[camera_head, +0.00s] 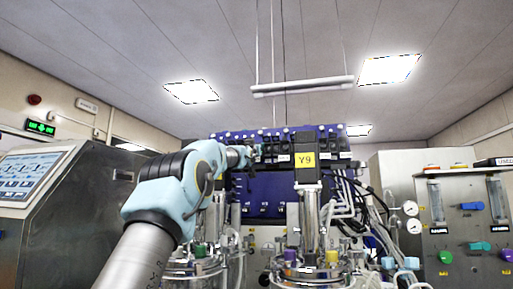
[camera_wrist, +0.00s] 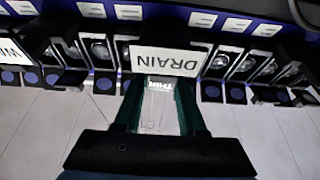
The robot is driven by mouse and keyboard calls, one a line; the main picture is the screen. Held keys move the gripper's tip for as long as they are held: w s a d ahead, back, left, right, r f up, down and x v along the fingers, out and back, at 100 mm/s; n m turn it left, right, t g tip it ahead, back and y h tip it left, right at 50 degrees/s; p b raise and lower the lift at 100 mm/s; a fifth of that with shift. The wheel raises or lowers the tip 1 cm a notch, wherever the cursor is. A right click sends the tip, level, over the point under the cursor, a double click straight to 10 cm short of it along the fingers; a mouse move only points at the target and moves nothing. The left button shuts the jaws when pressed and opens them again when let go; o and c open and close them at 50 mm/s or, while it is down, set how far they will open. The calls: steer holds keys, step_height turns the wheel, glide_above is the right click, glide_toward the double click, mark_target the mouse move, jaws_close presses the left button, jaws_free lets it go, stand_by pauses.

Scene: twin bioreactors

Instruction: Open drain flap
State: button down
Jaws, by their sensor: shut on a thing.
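The drain flap is at the white plate marked DRAIN (camera_wrist: 172,62), which reads upside down in the wrist view. It sits in a row of black modules on a blue panel. My gripper (camera_wrist: 158,92) reaches up to the lower edge of this plate, one dark green finger on each side, and is shut on the flap. The gripped part is mostly hidden between the fingertips, so how far the flap is swung cannot be told. In the head view my gripper (camera_head: 254,153) is at the row of black modules on the blue panel (camera_head: 262,196); the flap is too small to make out there.
Similar black modules (camera_wrist: 242,65) with round metal parts and blue discs stand close on both sides. A black motor block labelled Y9 (camera_head: 306,160) stands just right of my gripper above a steel vessel. Cabinets with screens (camera_head: 30,178) and gauges flank left and right.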

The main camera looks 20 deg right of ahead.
steer(key=shift+r+p, duration=0.15)
steer(key=shift+p, duration=0.2)
steer(key=r+g+y+p, duration=0.1)
steer(key=g+p, duration=0.1)
steer(key=p, duration=0.2)
steer(key=shift+s+a+r+p, duration=0.1)
steer(key=shift+s+r+p, duration=0.1)
steer(key=shift+p, duration=0.15)
steer(key=p, duration=0.2)
steer(key=g+p, duration=0.1)
steer(key=shift+r+g+y+p, duration=0.3)
steer(key=shift+y+p, duration=0.1)
steer(key=g+y+p, duration=0.1)
steer(key=p, duration=0.1)
steer(key=shift+s+p, duration=0.1)
steer(key=shift+p, duration=0.25)
steer(key=shift+f+g+y+p, duration=0.1)
steer(key=shift+g+y+p, duration=0.2)
steer(key=shift+g, duration=0.5)
steer(key=c, duration=0.8)
jaws_free()
